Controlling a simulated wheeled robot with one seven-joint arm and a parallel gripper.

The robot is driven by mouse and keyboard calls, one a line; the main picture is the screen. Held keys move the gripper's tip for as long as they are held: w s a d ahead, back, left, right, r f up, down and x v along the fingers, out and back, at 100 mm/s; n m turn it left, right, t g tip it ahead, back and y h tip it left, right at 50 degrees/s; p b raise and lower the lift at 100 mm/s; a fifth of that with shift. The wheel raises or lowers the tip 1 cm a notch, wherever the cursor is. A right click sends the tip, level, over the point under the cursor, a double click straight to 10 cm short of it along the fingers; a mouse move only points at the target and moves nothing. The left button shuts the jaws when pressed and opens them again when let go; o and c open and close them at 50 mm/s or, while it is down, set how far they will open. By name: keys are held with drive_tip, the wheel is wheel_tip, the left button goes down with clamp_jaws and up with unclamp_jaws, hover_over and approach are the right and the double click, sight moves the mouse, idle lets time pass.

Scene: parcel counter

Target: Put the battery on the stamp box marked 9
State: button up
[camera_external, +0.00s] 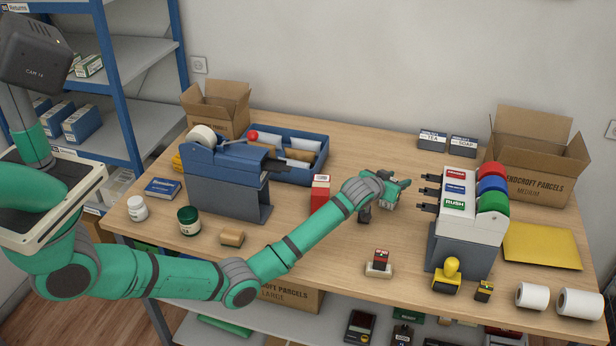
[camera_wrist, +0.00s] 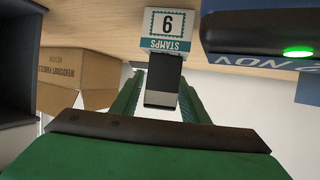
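The battery (camera_wrist: 163,94), a dark block with a greyer end, sits between the two green fingertips of my gripper (camera_wrist: 163,82) in the wrist view. The fingers appear closed on its sides. A white and teal stamp box (camera_wrist: 166,22) lies just beyond the battery. The wrist picture is upside down, and I cannot be sure whether its numeral is 6 or 9. The battery overlaps the box's edge in view; contact cannot be told. In the external view my gripper (camera_external: 398,190) is over the middle of the counter, and I cannot make out the stamp box there.
A label dispenser (camera_external: 468,205) with coloured rolls stands right of my gripper. An open carton (camera_external: 535,185) is behind it. A tape dispenser (camera_external: 226,180) and blue tray (camera_external: 300,170) are left. A blue device with a green light (camera_wrist: 265,30) is beside the stamp box.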

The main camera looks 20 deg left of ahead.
drive_tip(key=shift+r, duration=0.15)
drive_tip(key=shift+s, duration=0.1)
drive_tip(key=v, duration=1.2)
idle(0.5)
